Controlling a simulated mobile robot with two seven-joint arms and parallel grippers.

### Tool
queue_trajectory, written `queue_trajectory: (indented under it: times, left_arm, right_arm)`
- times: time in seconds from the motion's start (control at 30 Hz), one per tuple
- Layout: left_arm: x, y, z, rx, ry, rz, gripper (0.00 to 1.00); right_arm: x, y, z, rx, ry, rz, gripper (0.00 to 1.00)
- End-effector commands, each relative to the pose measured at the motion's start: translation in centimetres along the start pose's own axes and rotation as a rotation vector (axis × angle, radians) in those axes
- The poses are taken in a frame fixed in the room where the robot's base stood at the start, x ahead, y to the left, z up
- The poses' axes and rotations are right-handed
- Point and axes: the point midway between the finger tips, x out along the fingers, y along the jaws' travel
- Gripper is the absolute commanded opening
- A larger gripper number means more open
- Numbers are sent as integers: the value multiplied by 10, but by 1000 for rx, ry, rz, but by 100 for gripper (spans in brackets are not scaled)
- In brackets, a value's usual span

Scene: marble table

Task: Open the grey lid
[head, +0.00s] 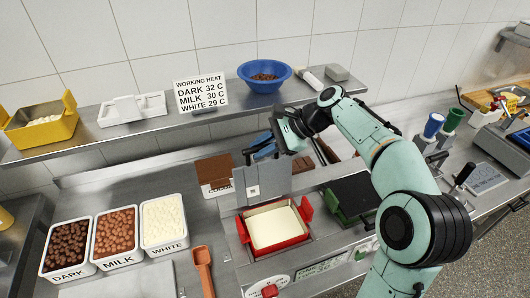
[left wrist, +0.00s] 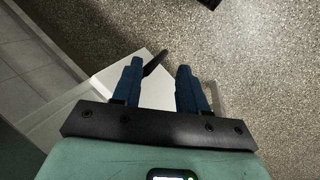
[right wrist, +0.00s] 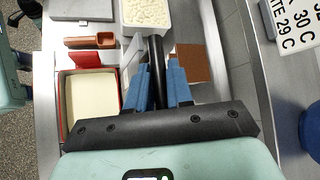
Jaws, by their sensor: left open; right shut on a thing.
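The grey lid (head: 262,181) stands upright, tipped open, at the back of a red-handled pan (head: 305,209) with a cream filling. In the right wrist view the lid (right wrist: 132,62) shows nearly edge-on beside the pan (right wrist: 64,100). My right gripper (head: 262,144) is at the lid's top edge. Its blue fingers (right wrist: 161,75) are shut around a black bar, the lid's handle. My left gripper (left wrist: 158,72) shows only in the left wrist view, open and empty above the floor.
Tubs of dark, milk and white chocolate (head: 164,222) stand at left, with a brown scoop (head: 202,265) nearby. A shelf behind holds a blue bowl (head: 264,84) and a heat sign (head: 200,94). A black-topped green pan (head: 352,194) sits right of the red one.

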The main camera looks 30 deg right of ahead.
Motion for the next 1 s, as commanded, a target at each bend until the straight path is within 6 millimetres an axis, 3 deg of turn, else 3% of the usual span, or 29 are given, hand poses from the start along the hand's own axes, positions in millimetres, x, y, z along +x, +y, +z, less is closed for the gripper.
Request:
queue_trajectory:
  times: [0.6, 0.63, 1.0]
  left_arm:
    - [0, 0, 0, 0, 0, 0, 43]
    - [0, 0, 0, 0, 0, 0, 43]
    - [0, 0, 0, 0, 1, 0, 43]
  right_arm:
    - [5, -5, -5, 35, -1, 38, 0]
    - [5, -5, -5, 35, -1, 38, 24]
    - [0, -6, -4, 32, -1, 33, 26]
